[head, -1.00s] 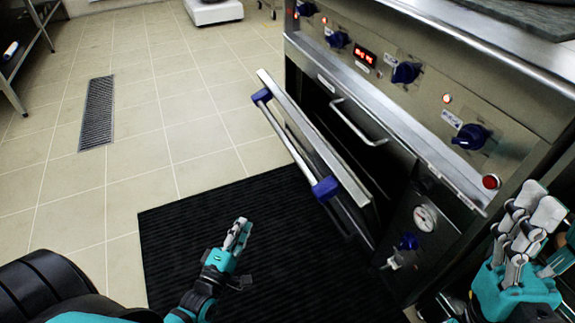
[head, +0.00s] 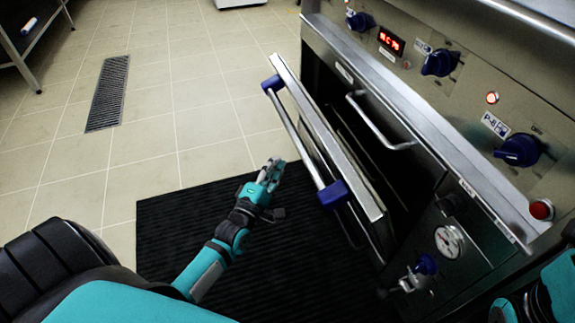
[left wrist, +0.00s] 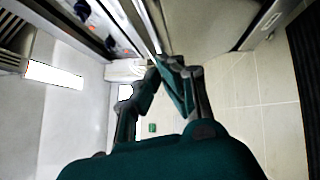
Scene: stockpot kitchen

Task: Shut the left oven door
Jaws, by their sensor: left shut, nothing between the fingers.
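The left oven door (head: 335,145) stands partly open, leaning out from the oven front with a dark gap behind it. Its bar handle (head: 300,140) with blue end brackets runs along the outer side. My left gripper (head: 272,168) is shut and empty. It is on the outer side of the door, close to the handle in the picture; I cannot tell whether they touch. In the left wrist view the shut fingers (left wrist: 165,72) point toward the steel edges at the top. Only teal parts of my right arm show at the lower right corner; its fingers are not seen.
The oven front (head: 470,90) carries blue knobs, a red display and a gauge (head: 449,241). A second metal handle (head: 378,125) sits behind the door gap. A black mat (head: 230,270) lies on the tiled floor. The floor at left is clear around a drain grate (head: 108,92).

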